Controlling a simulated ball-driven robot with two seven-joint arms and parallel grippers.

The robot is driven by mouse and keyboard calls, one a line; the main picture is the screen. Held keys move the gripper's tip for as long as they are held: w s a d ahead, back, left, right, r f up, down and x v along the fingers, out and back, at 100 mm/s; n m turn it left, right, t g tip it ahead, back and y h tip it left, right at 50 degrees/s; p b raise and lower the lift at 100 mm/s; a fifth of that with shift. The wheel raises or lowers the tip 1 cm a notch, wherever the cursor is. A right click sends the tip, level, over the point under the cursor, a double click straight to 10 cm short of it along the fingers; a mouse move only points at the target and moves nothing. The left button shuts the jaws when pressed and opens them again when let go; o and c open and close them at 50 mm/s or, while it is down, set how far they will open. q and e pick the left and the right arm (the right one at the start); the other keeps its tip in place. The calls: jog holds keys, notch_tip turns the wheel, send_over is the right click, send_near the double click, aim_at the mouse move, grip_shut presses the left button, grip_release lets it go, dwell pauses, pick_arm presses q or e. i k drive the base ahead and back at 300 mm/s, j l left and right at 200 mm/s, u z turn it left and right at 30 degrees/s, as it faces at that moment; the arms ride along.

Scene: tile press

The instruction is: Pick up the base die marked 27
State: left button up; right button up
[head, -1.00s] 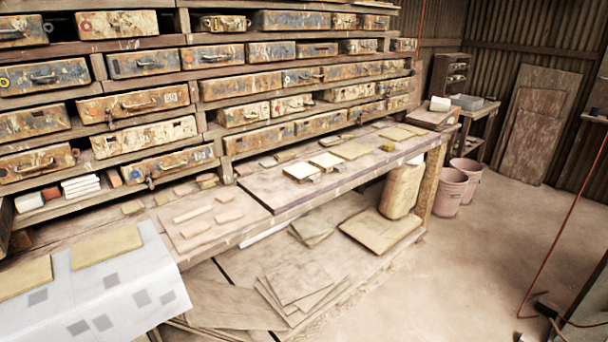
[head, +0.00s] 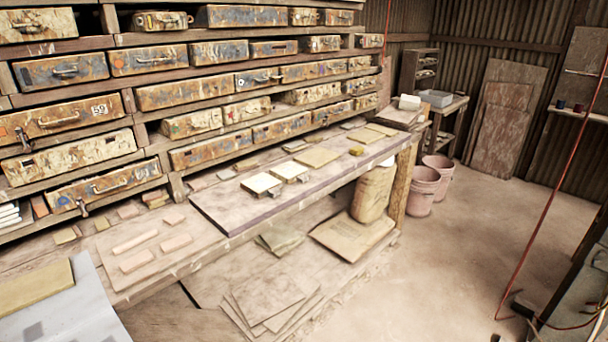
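Rows of worn, paint-flaked die cases with metal handles fill the wooden shelves at the left and back. One case (head: 73,115) has a white label that seems to read 59. Another handled case (head: 107,186) lies on the lowest shelf with a latch hanging at its front. I cannot read the number 27 on any case. Neither of my grippers is in view.
A long wooden bench (head: 222,215) runs below the shelves, with several tiles and boards on it. A pale cloth (head: 75,312) lies at the lower left. Pink buckets (head: 422,190) stand beyond the bench's end. The floor (head: 450,255) at right is open.

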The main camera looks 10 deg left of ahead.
aim_at(260, 185)
jog(key=i+l+z, duration=0.2)
jog(key=i+z, duration=0.15)
jog(key=i, duration=0.55)
jog(key=i+j+z, duration=0.1)
jog(key=i+z, duration=0.3)
jog(key=i, duration=0.5)
jog(key=i+l+u, duration=0.1)
jog(key=i+u, duration=0.2)
jog(key=i, duration=0.2)
jog(key=i+l+u, duration=0.15)
jog(key=i+u, duration=0.15)
jog(key=i, duration=0.15)
